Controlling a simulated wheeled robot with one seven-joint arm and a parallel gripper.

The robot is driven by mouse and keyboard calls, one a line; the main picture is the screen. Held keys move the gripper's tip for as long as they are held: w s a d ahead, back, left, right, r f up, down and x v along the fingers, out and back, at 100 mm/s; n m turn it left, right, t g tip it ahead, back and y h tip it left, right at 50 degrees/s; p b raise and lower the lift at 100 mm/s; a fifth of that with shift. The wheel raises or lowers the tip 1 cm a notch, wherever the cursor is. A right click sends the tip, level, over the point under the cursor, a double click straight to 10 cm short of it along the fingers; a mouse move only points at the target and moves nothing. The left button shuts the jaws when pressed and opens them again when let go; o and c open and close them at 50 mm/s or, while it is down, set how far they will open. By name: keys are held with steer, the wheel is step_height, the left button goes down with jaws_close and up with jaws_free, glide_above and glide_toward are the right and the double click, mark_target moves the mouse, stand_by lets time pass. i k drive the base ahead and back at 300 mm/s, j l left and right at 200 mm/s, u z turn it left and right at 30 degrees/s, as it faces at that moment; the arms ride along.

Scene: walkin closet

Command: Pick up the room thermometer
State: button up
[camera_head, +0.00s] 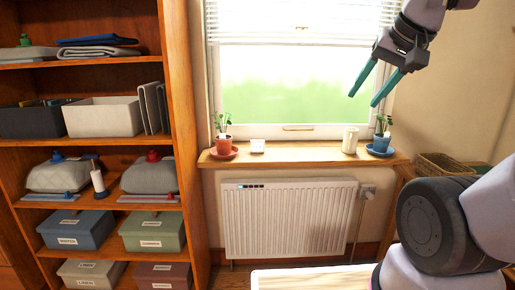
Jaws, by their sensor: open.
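A small white block-like object (257,146), which looks like the room thermometer, stands on the wooden windowsill (305,154), just right of the red plant pot. Its face is too small to read. My gripper (363,100) is open and empty, with two green fingers pointing down and left. It is in front of the right part of the window, above and well to the right of the white object, and appears apart from everything on the sill.
The sill also holds a potted plant in a red pot (223,146), a white ribbed cylinder (350,140) and a plant in a blue pot (381,143). A radiator (290,220) is below. Shelves with boxes (75,230) fill the left. A wicker basket (440,165) is at right.

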mark_target(256, 146)
steer(key=i+j+z, duration=0.1)
steer(key=i, duration=0.25)
steer(key=i+j+z, duration=0.1)
steer(key=j, duration=0.25)
steer(key=i+j, duration=0.15)
steer(key=j, duration=0.2)
steer(key=i+j+z, duration=0.15)
steer(key=j, duration=0.25)
steer(key=i+j+z, duration=0.1)
steer(key=j, duration=0.25)
steer(key=j+z, duration=0.15)
steer(key=j, duration=0.6)
